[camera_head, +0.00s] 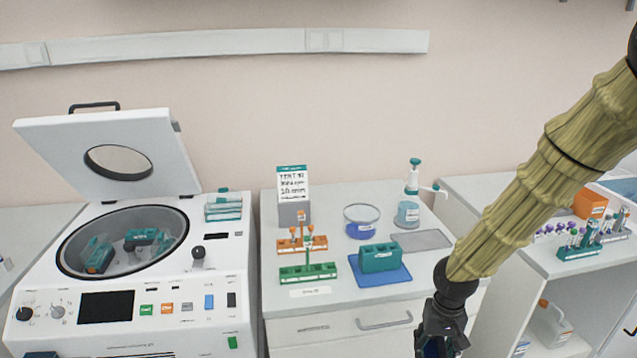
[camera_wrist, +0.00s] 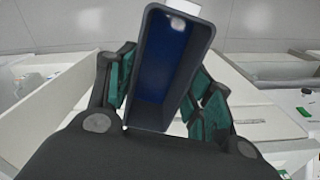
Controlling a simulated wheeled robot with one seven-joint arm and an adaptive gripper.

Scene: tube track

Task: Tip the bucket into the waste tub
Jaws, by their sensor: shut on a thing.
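My gripper (camera_head: 440,330) is low at the bottom of the head view, in front of the bench, with its tips partly cut off. In the wrist view my gripper (camera_wrist: 165,88) has its two green-padded fingers shut on the bucket (camera_wrist: 168,62), a dark narrow box with a blue inside. Its open mouth faces the wrist camera, and it looks slightly tilted there. Only a bit of blue shows at the gripper in the head view. I cannot tell for sure which thing is the waste tub; a clear round tub (camera_head: 361,229) with blue contents stands on the middle bench.
The centrifuge (camera_head: 190,300) stands left with its lid up and teal buckets inside. The middle bench holds an orange rack (camera_head: 302,246), a green rack (camera_head: 308,273), a teal block (camera_head: 380,257) on a blue mat and a dispenser bottle (camera_head: 409,212). Tube racks (camera_head: 580,252) stand right.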

